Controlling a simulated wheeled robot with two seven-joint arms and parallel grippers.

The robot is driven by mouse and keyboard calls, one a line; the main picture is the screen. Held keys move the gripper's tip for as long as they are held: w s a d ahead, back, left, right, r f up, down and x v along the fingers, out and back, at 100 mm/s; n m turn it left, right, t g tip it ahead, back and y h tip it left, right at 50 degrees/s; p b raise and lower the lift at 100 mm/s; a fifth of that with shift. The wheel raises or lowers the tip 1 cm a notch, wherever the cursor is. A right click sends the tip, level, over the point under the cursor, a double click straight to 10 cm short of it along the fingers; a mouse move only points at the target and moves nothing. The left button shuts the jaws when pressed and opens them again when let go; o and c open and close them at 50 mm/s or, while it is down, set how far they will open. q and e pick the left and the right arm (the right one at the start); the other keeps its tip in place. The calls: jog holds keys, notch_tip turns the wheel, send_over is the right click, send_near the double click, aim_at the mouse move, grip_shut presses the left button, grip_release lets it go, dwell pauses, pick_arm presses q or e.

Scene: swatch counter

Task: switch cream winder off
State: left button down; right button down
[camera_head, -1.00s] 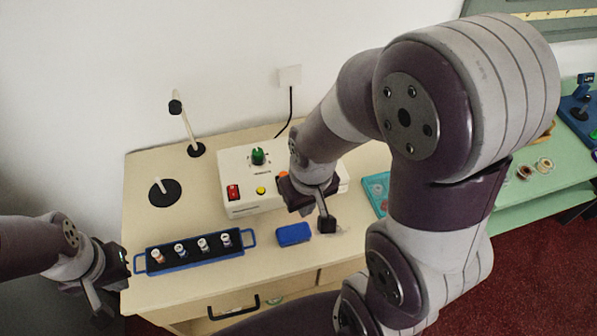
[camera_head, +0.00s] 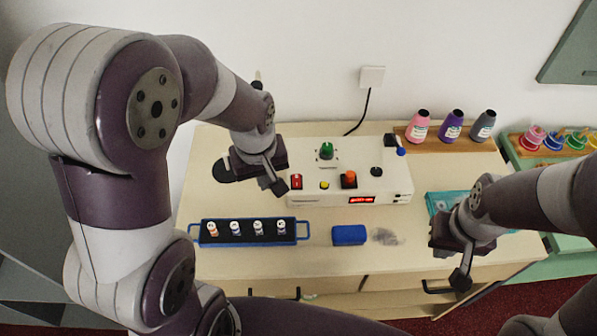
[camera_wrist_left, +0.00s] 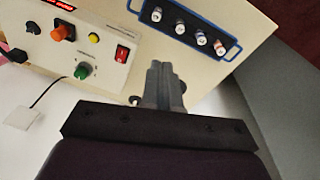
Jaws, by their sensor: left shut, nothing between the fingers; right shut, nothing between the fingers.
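The cream winder (camera_head: 320,197) is a pale box at the back of the counter. In the left wrist view the red switch (camera_wrist_left: 122,54) lies up and left of the shut fingertips (camera_wrist_left: 163,72). My right gripper (camera_head: 459,283) is shut and empty near the counter's front right.
A blue rack (camera_head: 203,240) with several small spools stands at the front left, below my left gripper. Several bottles (camera_head: 452,126) stand on a wooden strip behind right. A teal tray (camera_head: 440,199) is at right.

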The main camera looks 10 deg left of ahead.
aim_at(297, 177)
pick_arm(q)
jog(key=w+d+n+b, duration=0.2)
jog(key=w+d+n, duration=0.1)
jog(key=w+n, duration=0.8)
jog(key=n, duration=0.4)
jog(key=shift+w+d, duration=0.3)
jog(key=f+p, duration=0.1)
jog(key=f, duration=0.3)
jog(key=w+f+p, duration=0.1)
jog(key=f, duration=0.4)
jog(key=f+p, duration=0.1)
jog(key=f, duration=0.3)
jog(key=shift+w+a+f, duration=0.25)
jog(key=shift+w+f, duration=0.15)
jog(key=shift+f, duration=0.1)
